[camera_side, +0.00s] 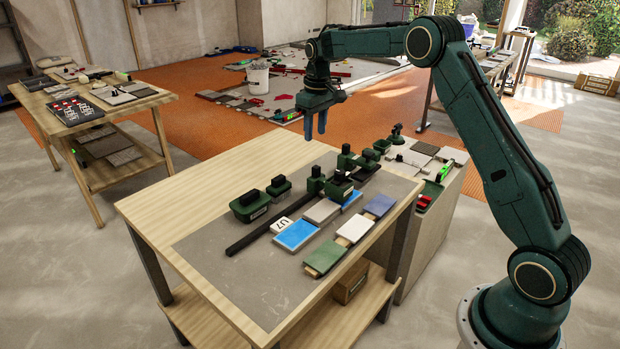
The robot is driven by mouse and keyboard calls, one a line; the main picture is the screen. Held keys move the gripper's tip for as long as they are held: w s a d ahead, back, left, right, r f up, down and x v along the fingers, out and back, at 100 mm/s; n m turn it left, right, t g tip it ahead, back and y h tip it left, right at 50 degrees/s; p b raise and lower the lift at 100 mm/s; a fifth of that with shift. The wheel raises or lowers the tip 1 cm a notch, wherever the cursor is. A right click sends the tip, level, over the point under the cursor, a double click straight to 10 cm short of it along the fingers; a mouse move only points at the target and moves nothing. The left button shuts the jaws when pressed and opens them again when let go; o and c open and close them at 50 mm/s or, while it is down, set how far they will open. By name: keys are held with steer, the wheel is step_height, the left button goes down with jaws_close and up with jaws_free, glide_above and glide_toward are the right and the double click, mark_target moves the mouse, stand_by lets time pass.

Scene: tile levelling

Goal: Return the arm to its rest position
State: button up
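My gripper (315,130) hangs above the far side of the wooden worktable (190,190), pointing down. Its two blue-grey fingers show a narrow gap, with nothing seen between them. It is clear of everything on the table. My arm reaches up from its base at the lower right, bends at a high elbow and extends left.
A long black bar (262,234) lies across the mat. Green tubs (250,206) and dark green block-like tools (316,181) stand near it. A side cabinet (440,215) with tiles and tools adjoins at right. Another table (95,100) stands back left. The mat's front left is clear.

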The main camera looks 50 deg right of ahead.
steer(key=s+a+r+t, duration=0.1)
steer(key=s+a+r, duration=0.4)
steer(key=s+r, duration=0.25)
steer(key=s+a+r+t, duration=0.1)
steer(key=s+a+r, duration=0.5)
steer(key=s, duration=0.3)
steer(key=s+a+f+t, duration=0.1)
steer(key=s+a+f, duration=0.1)
steer(key=s, duration=0.9)
steer(key=s+a+f+t, duration=0.1)
steer(key=s+a, duration=0.3)
steer(key=s, duration=0.7)
steer(key=shift+f+t, duration=0.4)
steer(key=shift+f, duration=0.15)
